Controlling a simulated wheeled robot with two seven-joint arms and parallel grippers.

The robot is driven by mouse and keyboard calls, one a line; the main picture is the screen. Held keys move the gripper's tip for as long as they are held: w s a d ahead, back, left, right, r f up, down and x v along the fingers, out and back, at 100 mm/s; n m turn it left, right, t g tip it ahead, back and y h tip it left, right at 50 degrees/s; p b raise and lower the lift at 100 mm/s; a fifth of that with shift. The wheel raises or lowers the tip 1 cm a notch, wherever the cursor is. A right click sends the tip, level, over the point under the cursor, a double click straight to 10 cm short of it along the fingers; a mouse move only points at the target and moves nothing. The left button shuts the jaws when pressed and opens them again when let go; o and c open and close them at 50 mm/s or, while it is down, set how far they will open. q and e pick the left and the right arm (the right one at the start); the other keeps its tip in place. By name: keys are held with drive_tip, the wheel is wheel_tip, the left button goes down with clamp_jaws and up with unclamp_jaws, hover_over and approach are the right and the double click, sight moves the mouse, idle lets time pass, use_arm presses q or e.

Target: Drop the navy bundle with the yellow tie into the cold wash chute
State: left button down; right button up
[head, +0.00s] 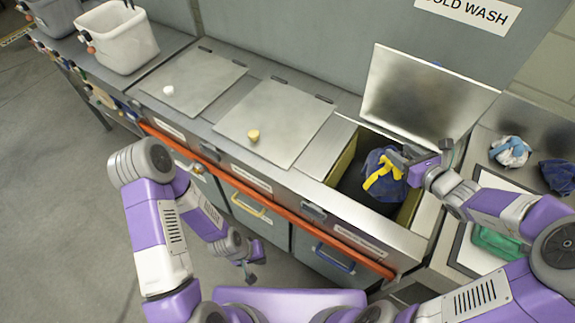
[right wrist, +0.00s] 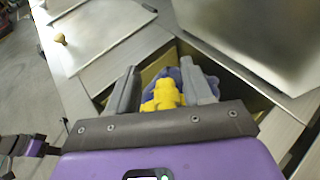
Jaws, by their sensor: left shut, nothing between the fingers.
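The navy bundle with the yellow tie (head: 374,163) is at the open chute (head: 350,188) under the "COLD WASH" sign (head: 468,14). My right gripper (head: 402,160) is shut on it, and the bundle hangs within the opening. In the right wrist view the yellow tie (right wrist: 163,94) sits between the two fingers, with navy cloth behind it. The chute's metal lid (head: 425,95) stands raised behind the opening. The chute's bottom is dark and partly hidden by the bundle. My left gripper (head: 252,274) is shut and empty, low in front of the cabinets.
Two closed lids, one with a white knob (head: 168,90) and one with a yellow knob (head: 253,135), lie left of the chute. An orange rail (head: 270,202) runs along the front. Other bundles, white-blue (head: 510,151), navy (head: 558,177) and green (head: 497,243), lie at right.

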drive_tip(key=shift+o, duration=1.2)
drive_tip(key=shift+f, duration=0.1)
drive_tip(key=p+v, duration=0.2)
drive_tip(key=v, duration=0.5)
drive_tip(key=shift+s+r, duration=0.2)
drive_tip(key=shift+s, duration=0.05)
